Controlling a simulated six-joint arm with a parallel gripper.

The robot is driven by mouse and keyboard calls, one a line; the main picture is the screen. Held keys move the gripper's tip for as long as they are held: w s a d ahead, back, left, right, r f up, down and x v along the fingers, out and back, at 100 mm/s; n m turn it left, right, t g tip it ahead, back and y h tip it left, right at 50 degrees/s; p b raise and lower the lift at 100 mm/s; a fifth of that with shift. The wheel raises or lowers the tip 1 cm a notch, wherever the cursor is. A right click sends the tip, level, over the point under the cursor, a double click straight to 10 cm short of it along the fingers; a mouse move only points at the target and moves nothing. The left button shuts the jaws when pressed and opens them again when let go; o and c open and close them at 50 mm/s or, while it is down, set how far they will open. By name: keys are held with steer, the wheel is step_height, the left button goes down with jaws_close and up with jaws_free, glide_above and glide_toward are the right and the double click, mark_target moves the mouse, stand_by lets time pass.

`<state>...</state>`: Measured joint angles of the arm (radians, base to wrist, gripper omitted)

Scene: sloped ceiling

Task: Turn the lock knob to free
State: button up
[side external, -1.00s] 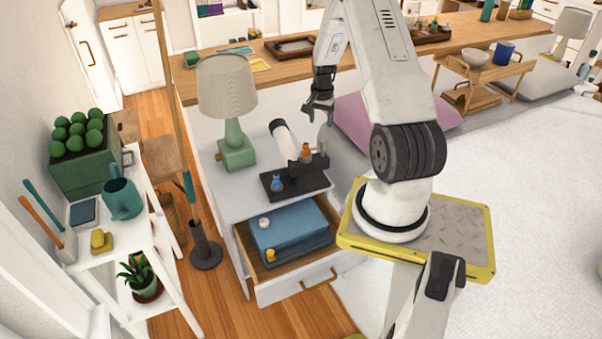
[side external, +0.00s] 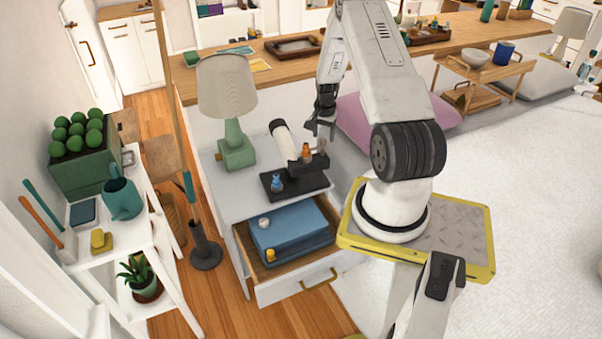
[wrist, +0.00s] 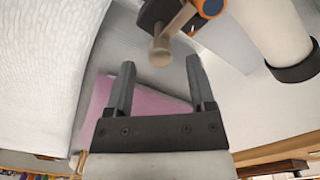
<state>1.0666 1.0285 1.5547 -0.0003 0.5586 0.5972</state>
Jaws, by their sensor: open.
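A small white telescope-like tube (side external: 284,140) stands tilted on a black base (side external: 276,187) on the nightstand. In the wrist view, the tube (wrist: 268,30) is at the upper right. A tan knob on a stem (wrist: 160,50) shows there at top center, beside an orange-ringed part (wrist: 209,6). I cannot tell for certain which of these is the lock knob. My gripper (side external: 321,130) is open and empty, above the right end of the base. In the wrist view, the tan knob appears between and just beyond the fingertips of my gripper (wrist: 160,68); contact is not visible.
A green lamp (side external: 236,150) stands left of the base. The drawer below is open, with a blue box (side external: 290,228) inside. A pink cushion (side external: 360,125) lies behind my arm.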

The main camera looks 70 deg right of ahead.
steer(key=shift+f, duration=1.15)
jaws_close()
